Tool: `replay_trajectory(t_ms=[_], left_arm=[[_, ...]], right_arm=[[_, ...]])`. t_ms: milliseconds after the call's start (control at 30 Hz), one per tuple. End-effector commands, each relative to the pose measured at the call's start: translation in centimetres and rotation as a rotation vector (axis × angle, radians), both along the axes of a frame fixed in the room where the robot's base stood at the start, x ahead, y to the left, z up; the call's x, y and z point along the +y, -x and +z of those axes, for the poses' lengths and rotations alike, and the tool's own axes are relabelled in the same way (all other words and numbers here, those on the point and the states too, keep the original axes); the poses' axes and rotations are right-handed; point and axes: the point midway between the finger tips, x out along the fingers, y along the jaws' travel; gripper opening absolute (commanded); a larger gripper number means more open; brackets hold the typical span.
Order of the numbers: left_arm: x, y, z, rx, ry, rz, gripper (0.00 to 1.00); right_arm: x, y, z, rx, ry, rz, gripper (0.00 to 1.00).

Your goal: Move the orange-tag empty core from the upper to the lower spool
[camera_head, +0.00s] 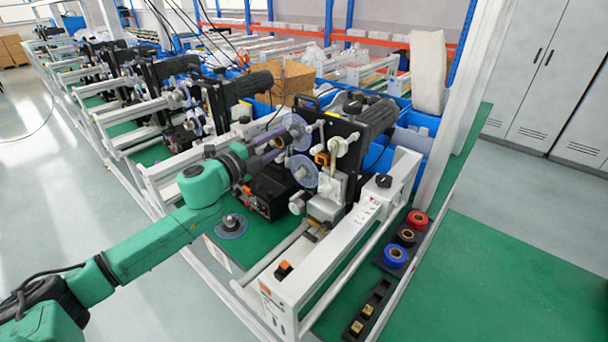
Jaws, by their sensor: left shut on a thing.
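My left gripper (268,152) reaches in from the left, beside the upper spool (298,127), a translucent purple disc on the front of the coder. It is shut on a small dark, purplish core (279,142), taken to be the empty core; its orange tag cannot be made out. The core overlaps the upper disc in the picture; whether it touches the spool cannot be told. The lower spool (303,172), another translucent disc, sits just below. My right gripper is not in view.
A black control box (268,192) stands below the gripper. A clear disc with a dark hub (231,224) lies on the green bench. A white rail (325,245) runs at front right. Tape rolls (394,256) and a black tray (368,308) lie right of it. More coders stand behind left.

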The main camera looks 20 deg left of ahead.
Motion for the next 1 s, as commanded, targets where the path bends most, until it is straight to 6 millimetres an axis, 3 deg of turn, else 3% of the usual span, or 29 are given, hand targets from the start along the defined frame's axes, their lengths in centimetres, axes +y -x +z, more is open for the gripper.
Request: replay_trajectory(t_ms=[500, 1000], left_arm=[[0.6, 2.1, -0.2, 0.001, -0.003, -0.002, 0.01], [1.4, 4.2, -0.1, 0.002, 0.000, 0.000, 0.01]], right_arm=[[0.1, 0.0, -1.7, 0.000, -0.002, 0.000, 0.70], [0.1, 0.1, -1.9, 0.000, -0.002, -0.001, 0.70]])
